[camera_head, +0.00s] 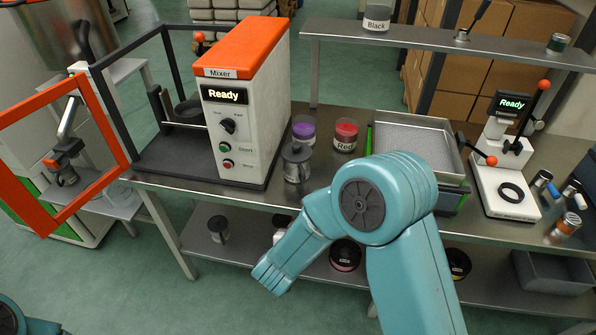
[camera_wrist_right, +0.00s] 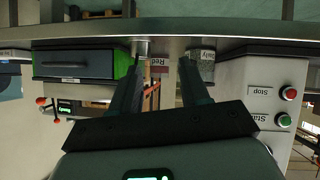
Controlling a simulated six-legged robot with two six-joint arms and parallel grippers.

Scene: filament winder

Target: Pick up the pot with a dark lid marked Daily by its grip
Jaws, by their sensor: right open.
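The pot with a dark lid (camera_head: 296,162) stands upright near the front edge of the bench, just right of the mixer. A grip sticks up from its lid; its label cannot be read in the head view. In the upside-down right wrist view, a pot marked Daily (camera_wrist_right: 207,58) shows partly behind one finger. The gap faces the Red pot (camera_wrist_right: 159,66), beside the Daily pot. My left gripper is out of view.
The mixer (camera_head: 243,110) stands left of the pot. A purple pot (camera_head: 304,130) and the Red pot (camera_head: 345,136) stand behind and to the right. A tray (camera_head: 452,148) lies farther right. A shelf (camera_head: 440,38) runs above the bench.

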